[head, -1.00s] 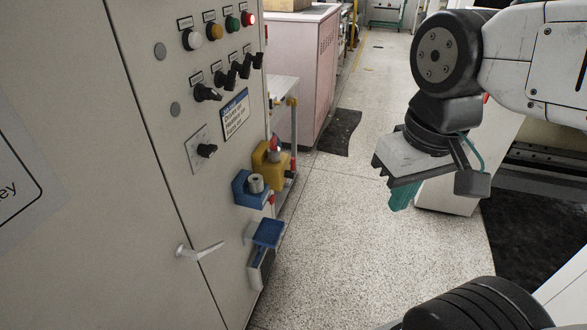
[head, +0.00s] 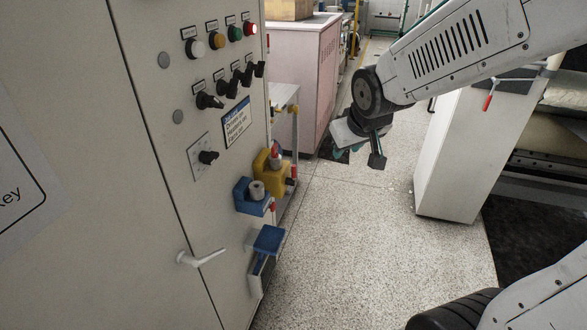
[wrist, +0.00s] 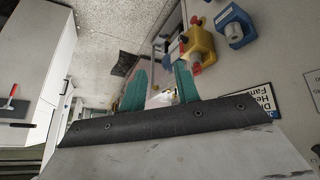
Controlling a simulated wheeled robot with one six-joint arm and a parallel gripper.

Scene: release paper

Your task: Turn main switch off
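The grey control cabinet (head: 165,75) fills the left of the head view. A black rotary switch (head: 208,157) sits on a square plate below the other controls; its label is too small to read, so I cannot tell if it is the main switch. Several black selector knobs (head: 208,101) are above it. My gripper (head: 345,148) is in front of the cabinet, to the right of the knobs and apart from them. In the wrist view its teal fingers (wrist: 161,85) stand apart with nothing seen between them. The rotary switch is not clear in the wrist view.
A red lamp (head: 250,29) is lit at the panel's top. A blue holder (head: 253,197) and a yellow holder (head: 266,178) stick out from the cabinet side. A white handle (head: 200,257) juts out lower down. The speckled floor (head: 350,240) to the right is free.

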